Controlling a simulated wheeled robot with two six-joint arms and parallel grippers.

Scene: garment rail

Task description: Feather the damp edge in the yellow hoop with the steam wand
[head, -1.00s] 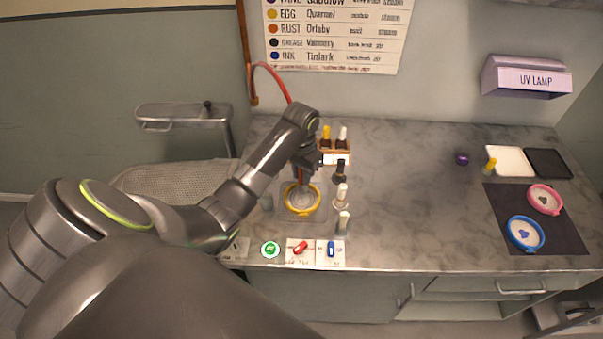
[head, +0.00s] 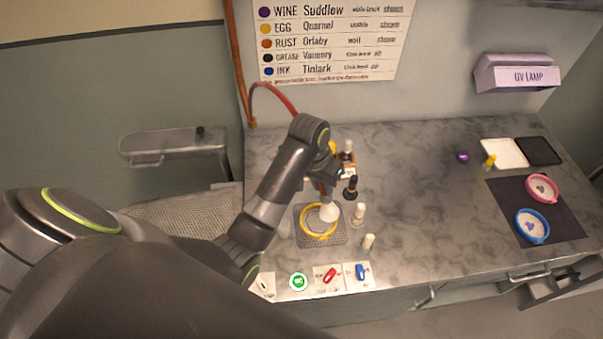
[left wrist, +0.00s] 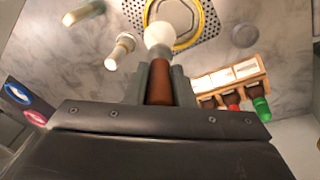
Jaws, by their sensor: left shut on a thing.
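The yellow hoop (head: 304,227) lies on a grey perforated plate (head: 341,238) on the marble counter. My left gripper (head: 327,186) is shut on the brown handle of the steam wand (head: 329,212), whose round white head is over the right part of the hoop. In the left wrist view the wand (left wrist: 159,36) points away from the gripper (left wrist: 160,85), and its head overlaps the hoop's rim (left wrist: 210,22). I cannot tell whether the head touches the cloth. The wand hides part of the cloth, and no damp edge is distinguishable. My right gripper is not in view.
Small bottles, one black (head: 351,187) and two pale (head: 359,212), stand right of the hoop. A wooden bottle rack (head: 346,172) is behind. Cards with a green disc (head: 298,282) lie in front.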

